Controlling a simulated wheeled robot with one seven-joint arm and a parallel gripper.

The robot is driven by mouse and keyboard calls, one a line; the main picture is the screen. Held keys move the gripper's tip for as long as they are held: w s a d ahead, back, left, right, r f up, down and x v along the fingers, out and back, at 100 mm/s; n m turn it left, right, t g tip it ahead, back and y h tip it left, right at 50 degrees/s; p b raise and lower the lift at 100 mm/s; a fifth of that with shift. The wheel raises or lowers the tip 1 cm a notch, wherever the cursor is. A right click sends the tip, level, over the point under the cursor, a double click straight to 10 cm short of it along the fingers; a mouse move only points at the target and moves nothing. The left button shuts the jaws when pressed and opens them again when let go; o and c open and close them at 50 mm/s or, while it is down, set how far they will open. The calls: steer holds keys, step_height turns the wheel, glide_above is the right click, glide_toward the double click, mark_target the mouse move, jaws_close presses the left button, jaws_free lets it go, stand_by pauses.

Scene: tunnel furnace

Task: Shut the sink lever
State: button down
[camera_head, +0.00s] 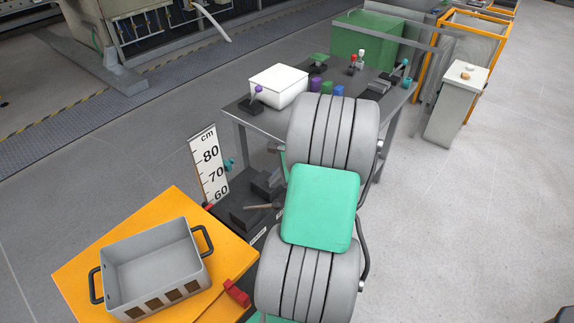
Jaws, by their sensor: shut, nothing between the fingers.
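I cannot pick out a sink or a lever that is surely the sink's. A small lever with a purple ball knob (258,89) stands at the near left corner of a grey table (243,117), in front of a white box. A second lever-like part with a blue-teal knob (406,63) is at the table's far right corner. My grey arm with a green joint cover fills the middle of the view and hides part of the table. My gripper is not in view.
The white box (279,86), coloured pieces and small fixtures crowd the table. A grey bin (152,264) with black handles sits on an orange surface (86,262), lower left. A ruler board (208,165) stands beside it. A pale cabinet (455,112) stands right; the right floor is clear.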

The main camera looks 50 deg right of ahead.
steer(key=s+d+f+m+t+p, duration=0.1)
steer(key=s+d+f+m+t, duration=0.1)
steer(key=s+d+m, duration=0.4)
steer(key=d+m, duration=0.2)
steer(key=d, duration=0.2)
steer(key=shift+s+d+h, duration=0.3)
steer(key=shift+s+h, duration=0.1)
steer(key=w+a+f+p, duration=0.1)
steer(key=w+f, duration=0.4)
steer(key=w, duration=0.5)
steer(key=shift+a+f, duration=0.35)
steer(key=shift+a, duration=0.1)
